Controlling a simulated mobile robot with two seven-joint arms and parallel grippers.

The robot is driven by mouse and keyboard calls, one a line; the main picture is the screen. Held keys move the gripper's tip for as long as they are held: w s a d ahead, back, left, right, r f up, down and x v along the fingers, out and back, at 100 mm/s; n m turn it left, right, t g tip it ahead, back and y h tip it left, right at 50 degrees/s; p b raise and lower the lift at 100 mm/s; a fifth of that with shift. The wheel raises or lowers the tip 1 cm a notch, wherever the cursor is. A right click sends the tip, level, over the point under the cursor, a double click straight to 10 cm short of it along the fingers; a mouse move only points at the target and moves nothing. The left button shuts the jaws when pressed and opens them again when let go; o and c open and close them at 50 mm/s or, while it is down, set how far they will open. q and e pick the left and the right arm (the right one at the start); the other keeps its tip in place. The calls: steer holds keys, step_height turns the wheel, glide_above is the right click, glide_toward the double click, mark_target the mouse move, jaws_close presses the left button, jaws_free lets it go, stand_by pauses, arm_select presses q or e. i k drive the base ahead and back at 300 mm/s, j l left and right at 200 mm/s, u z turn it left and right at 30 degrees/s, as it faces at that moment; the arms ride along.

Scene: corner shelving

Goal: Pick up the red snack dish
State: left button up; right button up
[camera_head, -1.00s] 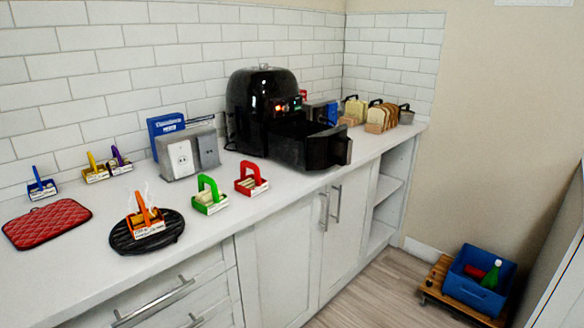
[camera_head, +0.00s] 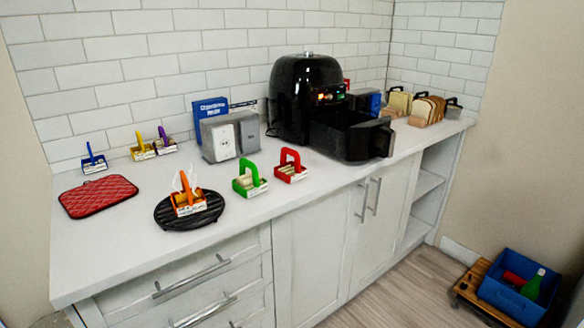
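The red snack dish (camera_head: 290,167) is a small dish with a tall red arched handle and pale contents. It stands upright on the white counter (camera_head: 130,255), in front of the black air fryer and just right of the green snack dish (camera_head: 249,182). Its handle and front are unobstructed. Neither of my grippers shows in the head view.
The air fryer (camera_head: 305,90) has its drawer (camera_head: 350,138) pulled out, right of the red dish. An orange dish (camera_head: 187,196) sits on a round black trivet (camera_head: 207,216). A red quilted mat (camera_head: 98,197) lies left.

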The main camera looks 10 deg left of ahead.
mark_target(290, 173)
steer(key=i+l+u, duration=0.1)
steer(key=i+l, duration=0.25)
steer(key=i+l+u, duration=0.15)
steer(key=i+l, duration=0.15)
steer(key=l, duration=0.15)
steer(key=i+l+u, duration=0.1)
steer(key=i+l, duration=0.2)
steer(key=l, duration=0.1)
